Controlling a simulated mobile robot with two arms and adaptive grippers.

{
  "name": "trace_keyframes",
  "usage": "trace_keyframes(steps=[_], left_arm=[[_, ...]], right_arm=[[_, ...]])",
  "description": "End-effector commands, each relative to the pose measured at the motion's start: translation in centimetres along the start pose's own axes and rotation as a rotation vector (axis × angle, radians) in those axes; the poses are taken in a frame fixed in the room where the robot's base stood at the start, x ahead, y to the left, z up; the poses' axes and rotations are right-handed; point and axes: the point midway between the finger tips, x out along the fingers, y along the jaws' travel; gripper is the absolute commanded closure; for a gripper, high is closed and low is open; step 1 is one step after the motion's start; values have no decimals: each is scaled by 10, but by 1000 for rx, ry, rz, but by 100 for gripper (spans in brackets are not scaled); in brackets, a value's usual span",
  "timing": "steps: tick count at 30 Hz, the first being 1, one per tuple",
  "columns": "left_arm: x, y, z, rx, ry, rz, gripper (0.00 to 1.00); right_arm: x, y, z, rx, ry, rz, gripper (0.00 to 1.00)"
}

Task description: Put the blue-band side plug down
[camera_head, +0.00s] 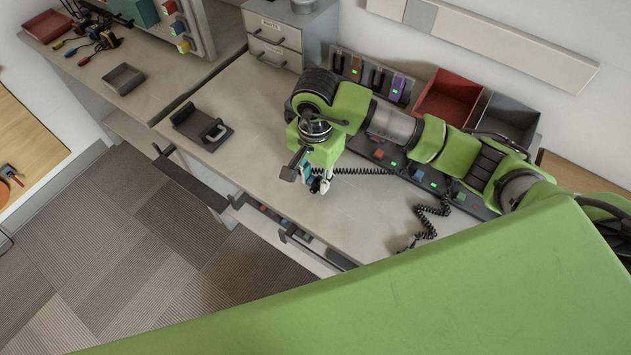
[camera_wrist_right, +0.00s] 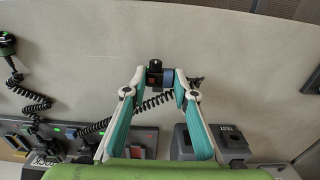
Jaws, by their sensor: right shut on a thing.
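The blue-band side plug (camera_wrist_right: 157,78) is a small dark plug with a blue part on its right side and a small orange mark. My right gripper (camera_wrist_right: 161,80) is shut on it, with its teal-lined fingers on both sides. In the head view my right gripper (camera_head: 318,184) hangs over the pale worktop (camera_head: 260,130), and the plug there is mostly hidden by the fingers. A black coiled cord (camera_head: 363,171) runs from near the plug toward a dark panel. I cannot tell whether the plug touches the worktop. My left gripper is not in view.
The dark panel (camera_head: 437,183) with lit sockets runs along the right. A charger rack (camera_head: 372,73), a red bin (camera_head: 447,97) and a grey bin (camera_head: 507,119) stand behind. A dark holder (camera_head: 203,128) sits at left. The worktop between is clear.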

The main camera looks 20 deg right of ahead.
Motion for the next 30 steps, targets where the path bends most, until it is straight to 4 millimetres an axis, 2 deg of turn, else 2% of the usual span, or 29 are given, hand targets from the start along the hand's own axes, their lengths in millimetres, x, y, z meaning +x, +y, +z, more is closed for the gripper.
trace_keyframes(steps=[3, 7, 19, 20, 21, 30], left_arm=[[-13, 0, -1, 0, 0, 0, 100], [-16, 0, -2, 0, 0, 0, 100], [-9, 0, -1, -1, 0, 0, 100], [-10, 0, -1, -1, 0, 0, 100], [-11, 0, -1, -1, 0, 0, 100], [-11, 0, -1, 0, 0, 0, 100]], right_arm=[[15, 2, 2, 1, -5, 6, 97], [27, 1, 1, 1, -2, 2, 97], [34, 1, 0, 0, 1, 1, 97], [33, 1, 1, 0, 0, 0, 69], [32, 1, 1, 0, 0, 1, 59], [32, 1, 1, 0, -1, 1, 58]])
